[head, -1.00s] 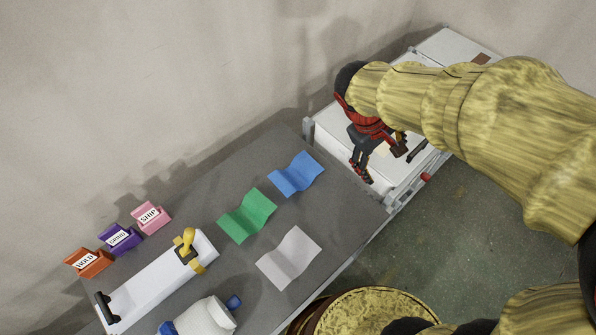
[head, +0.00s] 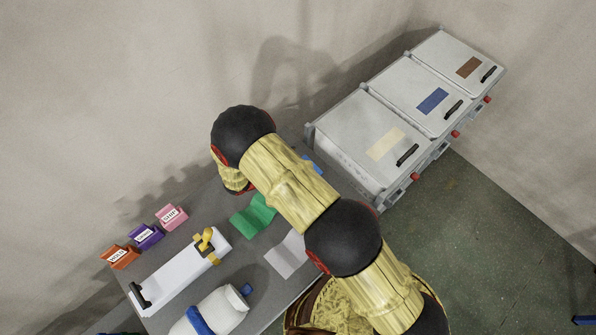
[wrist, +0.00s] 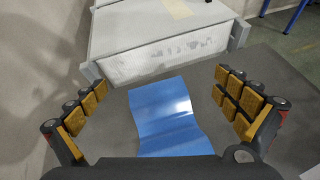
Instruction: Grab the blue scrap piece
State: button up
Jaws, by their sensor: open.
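The blue scrap piece (wrist: 165,112) is a bent, wavy sheet lying on the grey table, in the middle of the wrist view. In the head view only a small blue corner (head: 314,163) shows past my arm. My gripper (wrist: 158,108) is open, with its padded fingers to the left and right of the blue sheet and apart from it. Nothing is held between them. In the head view my arm hides the gripper. A green sheet (head: 254,216) and a pale grey sheet (head: 287,254) lie nearby on the table, partly covered by my arm.
White lidded bins (head: 352,132) stand in a row beyond the table, one close to the blue sheet. Orange, purple and pink labelled holders (head: 146,236), a white tool with a yellow clamp (head: 177,273) and a white bottle (head: 213,312) occupy the table's left part.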

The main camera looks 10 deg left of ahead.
jog(key=f+n, duration=0.1)
jog(key=s+a+f+n+t+p, duration=0.1)
jog(key=f, duration=0.1)
jog(key=s+a+f+n+t, duration=0.1)
jog(key=f, duration=0.1)
jog(key=shift+a+y+p, duration=0.2)
jog(key=shift+y+p, duration=0.1)
jog(key=shift+p, duration=0.1)
jog(key=shift+w+d+f, duration=0.15)
jog(key=shift+f, duration=0.05)
jog(key=shift+p+x, duration=0.6)
jog(key=shift+x, duration=3)
jog(key=shift+w, duration=0.15)
jog(key=shift+c, duration=0.9)
jog(key=c, duration=1)
jog(key=shift+o, duration=0.2)
jog(key=shift+r, duration=0.2)
